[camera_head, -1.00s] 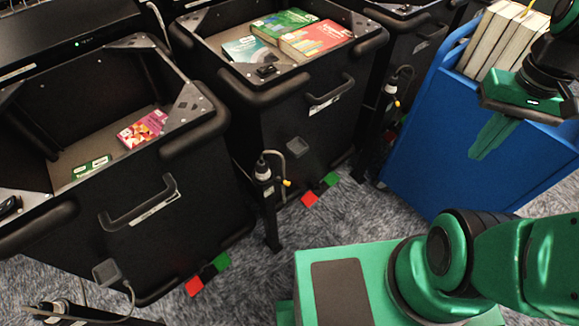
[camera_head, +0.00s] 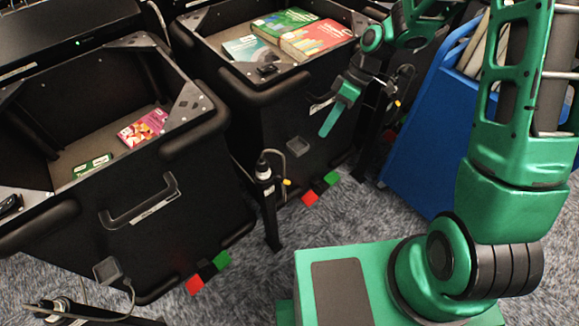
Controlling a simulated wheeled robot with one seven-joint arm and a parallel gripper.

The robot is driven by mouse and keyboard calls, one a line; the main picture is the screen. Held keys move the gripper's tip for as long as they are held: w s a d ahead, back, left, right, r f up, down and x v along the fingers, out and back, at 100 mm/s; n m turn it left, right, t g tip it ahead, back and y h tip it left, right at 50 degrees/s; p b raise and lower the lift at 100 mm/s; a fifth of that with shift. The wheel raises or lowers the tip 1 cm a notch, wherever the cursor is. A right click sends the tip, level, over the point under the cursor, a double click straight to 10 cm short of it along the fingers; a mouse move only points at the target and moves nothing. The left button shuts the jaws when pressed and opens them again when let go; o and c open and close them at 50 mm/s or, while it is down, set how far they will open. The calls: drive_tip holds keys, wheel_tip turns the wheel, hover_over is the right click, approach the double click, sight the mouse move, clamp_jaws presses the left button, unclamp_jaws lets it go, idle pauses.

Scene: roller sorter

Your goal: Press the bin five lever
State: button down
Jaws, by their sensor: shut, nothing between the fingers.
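My gripper (camera_head: 332,124) is shut and empty, with its green fingers pointing down and left in front of the middle black bin (camera_head: 255,110). It appears apart from the lever posts. A black post (camera_head: 264,175) with a yellow-tipped lever (camera_head: 287,182) stands between the left bin (camera_head: 190,215) and the middle bin, below and left of my gripper. A second yellow-tipped lever (camera_head: 397,103) shows right of the middle bin, partly behind my arm. The bin labels are too small to read, so I cannot tell which lever belongs to bin five.
Books (camera_head: 315,38) lie in the middle bin, and a pink book (camera_head: 143,128) and a green one (camera_head: 92,167) in the left bin. A blue cart (camera_head: 425,150) stands at the right, partly behind my arm. Grey carpet (camera_head: 330,220) is open in front of the middle bin.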

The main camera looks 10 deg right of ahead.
drive_tip(key=shift+n+g+y, duration=0.3)
drive_tip(key=shift+n+y, duration=0.2)
drive_tip(key=shift+n, duration=0.3)
drive_tip(key=a, duration=0.1)
drive_tip(key=a+f, duration=0.2)
drive_tip(key=a, duration=0.1)
drive_tip(key=shift+w+a+f, duration=0.1)
drive_tip(key=shift+w+f, duration=0.1)
drive_tip(key=shift+w, duration=0.05)
approach(282, 181)
drive_tip(key=w+f, duration=0.3)
drive_tip(key=f, duration=0.2)
drive_tip(key=shift+s+a+f, duration=0.1)
drive_tip(key=shift+s+a, duration=0.45)
drive_tip(key=shift+s, duration=0.15)
drive_tip(key=shift+s+a+f, duration=0.15)
drive_tip(key=shift+s+a, duration=0.45)
drive_tip(key=shift+s, duration=0.05)
